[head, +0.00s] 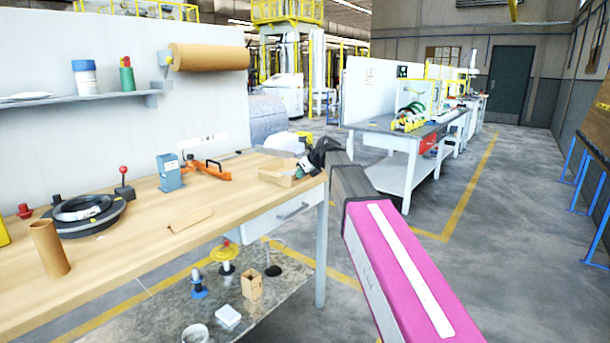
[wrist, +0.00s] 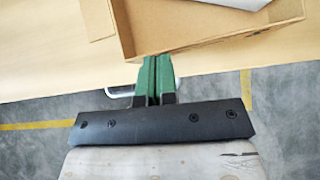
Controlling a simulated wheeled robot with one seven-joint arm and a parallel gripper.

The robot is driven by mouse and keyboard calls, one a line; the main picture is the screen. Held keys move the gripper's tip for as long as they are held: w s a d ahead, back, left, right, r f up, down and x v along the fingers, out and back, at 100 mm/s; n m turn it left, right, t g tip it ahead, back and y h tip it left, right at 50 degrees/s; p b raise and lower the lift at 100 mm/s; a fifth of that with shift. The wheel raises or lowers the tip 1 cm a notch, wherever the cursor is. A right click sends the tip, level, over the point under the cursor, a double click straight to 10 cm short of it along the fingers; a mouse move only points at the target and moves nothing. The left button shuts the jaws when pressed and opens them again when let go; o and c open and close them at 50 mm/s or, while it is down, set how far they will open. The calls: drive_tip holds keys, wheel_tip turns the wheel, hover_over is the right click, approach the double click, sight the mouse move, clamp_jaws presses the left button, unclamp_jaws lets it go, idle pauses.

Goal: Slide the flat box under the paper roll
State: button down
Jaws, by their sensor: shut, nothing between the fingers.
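The flat box is a shallow open cardboard tray (head: 276,179) at the right end of the wooden table. In the wrist view its near wall (wrist: 205,48) lies just ahead of my fingertips, and something white sits inside it. The brown paper roll (head: 210,57) hangs on the wall above the table, left of the box and higher. My gripper (head: 304,168) is at the right side of the box, over the table edge. Its green fingers (wrist: 154,62) are shut together and empty. I cannot tell if they touch the box.
Orange clamp (head: 208,171), blue box (head: 169,173) and flat cardboard piece (head: 190,219) lie left of the flat box. A black ring (head: 88,214) and cardboard tube (head: 49,249) stand farther left. A shelf (head: 80,103) runs along the wall. Bare wood lies between the cardboard piece and the box.

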drive_tip(key=w+a, duration=0.4)
drive_tip(key=a, duration=0.2)
drive_tip(key=w+a, duration=1)
drive_tip(key=a, duration=0.1)
drive_tip(key=shift+w+a, duration=0.2)
drive_tip(key=shift+a, duration=0.1)
drive_tip(key=shift+w+a, duration=0.15)
drive_tip(key=shift+a, duration=0.2)
